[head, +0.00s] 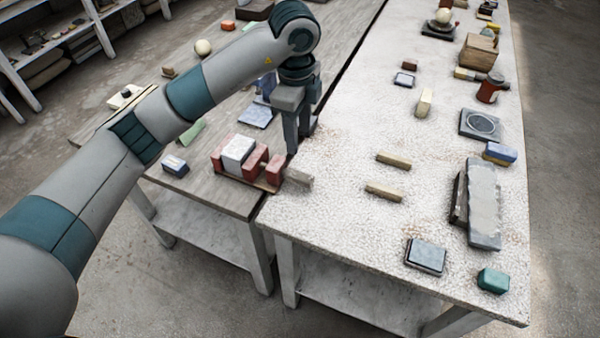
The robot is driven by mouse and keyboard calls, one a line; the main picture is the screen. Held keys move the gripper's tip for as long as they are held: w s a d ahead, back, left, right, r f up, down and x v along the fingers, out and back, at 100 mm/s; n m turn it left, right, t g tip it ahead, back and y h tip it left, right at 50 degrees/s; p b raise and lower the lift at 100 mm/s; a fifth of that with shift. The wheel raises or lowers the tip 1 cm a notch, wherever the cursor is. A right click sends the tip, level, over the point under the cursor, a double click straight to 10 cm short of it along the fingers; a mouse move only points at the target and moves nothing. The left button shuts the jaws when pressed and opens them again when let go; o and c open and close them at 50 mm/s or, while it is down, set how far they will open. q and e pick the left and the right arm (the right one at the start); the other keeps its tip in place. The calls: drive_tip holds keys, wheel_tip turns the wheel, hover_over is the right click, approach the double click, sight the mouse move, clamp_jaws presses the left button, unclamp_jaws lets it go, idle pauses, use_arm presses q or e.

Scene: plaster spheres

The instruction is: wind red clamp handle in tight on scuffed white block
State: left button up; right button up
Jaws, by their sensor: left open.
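The white block (238,151) sits between red clamp parts (256,161) on a low dark base at the right edge of the grey wooden table. Scuffs on it are too small to make out. A further red piece (275,168) stands at the clamp's right end, with a pale grey-brown piece (299,178) beside it; I cannot tell which part is the handle. My left gripper (298,143) points down, open and apparently empty, up and to the right of the clamp. Whether its fingertips touch anything is unclear. My right gripper is out of view.
A small blue-grey block (175,166) lies left of the clamp. Two wooden bars (393,160) lie on the speckled white table, with bare surface around them. A dark gap runs between the tables. A grey slab (484,204) lies farther right.

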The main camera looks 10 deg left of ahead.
sight(300, 174)
use_arm(q)
drive_tip(key=f+p, duration=0.1)
drive_tip(key=f, duration=0.4)
drive_tip(key=f+p, duration=0.1)
drive_tip(key=f, duration=0.4)
drive_tip(key=w+f+p, duration=0.1)
drive_tip(key=f, duration=0.5)
drive_tip(key=shift+d+p, duration=0.15)
drive_tip(key=shift+p, duration=0.25)
drive_tip(key=c, duration=1.1)
drive_tip(key=shift+o, duration=0.2)
